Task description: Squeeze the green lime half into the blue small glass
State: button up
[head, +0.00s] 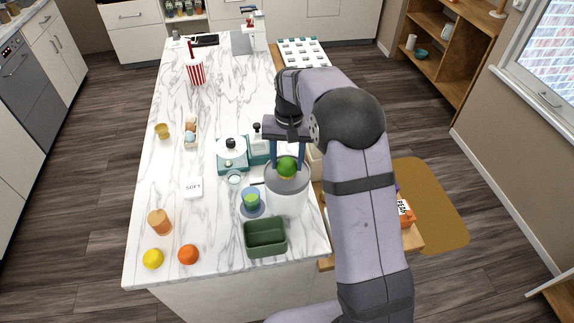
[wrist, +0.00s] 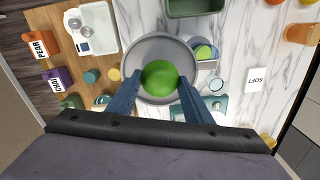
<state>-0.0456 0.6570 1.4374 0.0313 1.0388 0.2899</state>
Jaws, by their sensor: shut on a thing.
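My gripper (head: 287,160) reaches down over the juicer, its blue fingers shut on the green lime half (head: 287,168). The lime half also shows in the wrist view (wrist: 159,78), between the two fingertips (wrist: 160,80). It sits at the middle of the round top of the grey-white juicer (head: 287,203), and its cut side is hidden. The juicer's grey bowl rim (wrist: 131,52) surrounds it in the wrist view. The blue small glass (head: 250,203) stands upright just left of the juicer, with green showing inside; it also appears in the wrist view (wrist: 204,51).
A dark green tray (head: 265,237) stands close in front of the juicer. A white SOFT card (head: 193,187), orange cup (head: 160,222), lemon (head: 153,258) and orange (head: 188,254) lie left.

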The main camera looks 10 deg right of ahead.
aim_at(287, 161)
dwell(0.6)
jog(key=shift+r+p, duration=2.65)
jog(key=shift+r, duration=0.45)
